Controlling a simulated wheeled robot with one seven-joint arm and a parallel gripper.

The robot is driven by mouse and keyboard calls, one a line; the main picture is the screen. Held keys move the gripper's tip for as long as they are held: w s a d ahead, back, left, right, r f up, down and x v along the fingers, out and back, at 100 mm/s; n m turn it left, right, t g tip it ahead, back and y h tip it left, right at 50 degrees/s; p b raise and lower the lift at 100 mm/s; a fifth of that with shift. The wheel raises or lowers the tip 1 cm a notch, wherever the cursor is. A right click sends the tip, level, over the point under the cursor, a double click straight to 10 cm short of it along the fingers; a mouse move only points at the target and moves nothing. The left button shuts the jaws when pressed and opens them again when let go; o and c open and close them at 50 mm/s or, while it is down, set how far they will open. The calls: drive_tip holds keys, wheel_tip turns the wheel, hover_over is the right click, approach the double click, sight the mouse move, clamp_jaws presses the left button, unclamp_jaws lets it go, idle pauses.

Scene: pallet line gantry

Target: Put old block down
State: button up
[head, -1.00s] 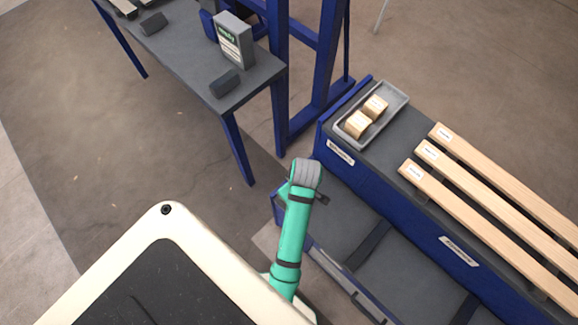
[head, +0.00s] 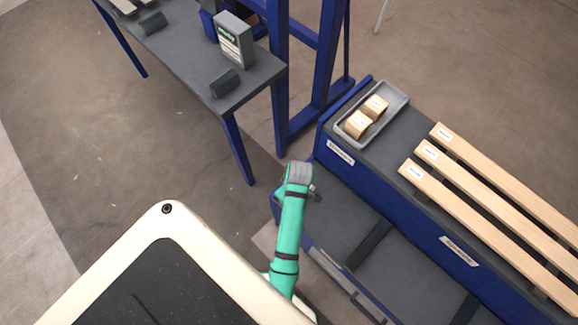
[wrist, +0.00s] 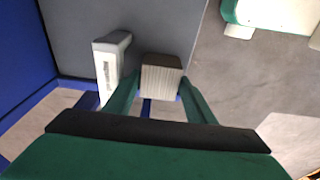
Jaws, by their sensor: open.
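A worn, greyish-brown block (wrist: 162,78) with a pale striped end face is between the two green fingers of my gripper (wrist: 160,92) in the wrist view. The fingers are open, one on each side of the block, with a gap showing at the right. A dark grey surface lies behind the block; I cannot tell whether the block rests on it. In the head view my wrist (head: 300,174) is over the near left end of the low grey deck (head: 345,220). The block is not visible there, and the fingers cannot be made out.
A grey tray (head: 397,105) holds two pale wood blocks (head: 367,114) on the blue-sided bench (head: 340,170). Three long boards (head: 480,185) lie right of it. A grey table (head: 180,55) carries a labelled box (head: 233,40). A pale labelled piece (wrist: 110,65) stands left of the block.

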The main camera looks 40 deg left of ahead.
drive_tip(key=shift+a+f, duration=0.1)
drive_tip(key=shift+f, duration=0.65)
drive_tip(key=shift+c, duration=0.6)
drive_tip(key=shift+w, duration=0.1)
drive_tip(key=c, duration=0.7)
drive_tip(key=shift+r, duration=0.1)
